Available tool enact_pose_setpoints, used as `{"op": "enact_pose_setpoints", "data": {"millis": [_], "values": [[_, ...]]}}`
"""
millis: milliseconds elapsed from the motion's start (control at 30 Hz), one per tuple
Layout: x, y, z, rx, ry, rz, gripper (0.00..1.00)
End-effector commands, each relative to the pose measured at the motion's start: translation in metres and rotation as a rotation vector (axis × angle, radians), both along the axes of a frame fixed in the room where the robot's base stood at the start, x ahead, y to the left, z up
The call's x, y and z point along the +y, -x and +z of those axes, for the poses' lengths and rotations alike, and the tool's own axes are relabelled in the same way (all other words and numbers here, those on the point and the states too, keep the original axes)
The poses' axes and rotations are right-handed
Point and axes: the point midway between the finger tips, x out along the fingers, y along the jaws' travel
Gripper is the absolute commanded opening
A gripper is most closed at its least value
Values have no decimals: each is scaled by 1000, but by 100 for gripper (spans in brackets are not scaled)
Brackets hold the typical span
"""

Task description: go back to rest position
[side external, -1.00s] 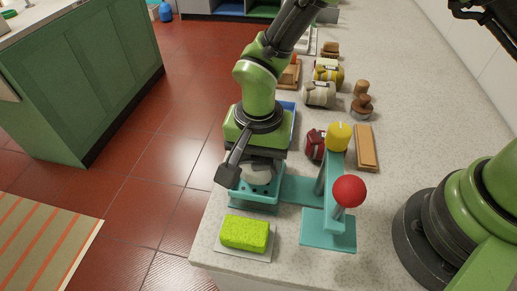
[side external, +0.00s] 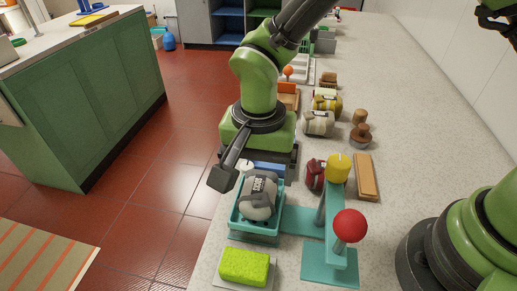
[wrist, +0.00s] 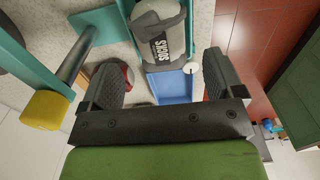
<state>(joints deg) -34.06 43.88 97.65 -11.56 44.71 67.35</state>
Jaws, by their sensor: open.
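My gripper (wrist: 162,85) is open and empty in the wrist view, its two dark fingers wide apart. A grey bundle labelled "SOCKS" (side external: 259,196) sits in a teal tray (side external: 240,226) below and in front of the gripper. The bundle also shows in the wrist view (wrist: 158,28), beyond the fingertips and apart from them. A blue tray (wrist: 170,88) lies beside the teal tray, seen between the fingers.
A teal stand with a yellow knob (side external: 338,167) and a red ball (side external: 350,225) rises right of the teal tray. A yellow-green sponge (side external: 244,266) lies in front. Several rolled bundles, wooden stamps and a wooden block (side external: 366,177) line the counter.

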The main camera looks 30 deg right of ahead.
Motion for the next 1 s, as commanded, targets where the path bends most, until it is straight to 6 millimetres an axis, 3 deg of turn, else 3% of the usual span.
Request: {"op": "enact_pose_setpoints", "data": {"millis": [100,333,467,567,800,1000], "values": [[0,-1,23,-5,-2,1,87],[-3,-1,49,-11,-9,5,87],[-21,0,79,-52,-49,31,87],[-47,6,113,-115,-92,73,87],[-109,47,178,-313,-147,198,87],[-145,96,202,-495,-121,304,87]]}}
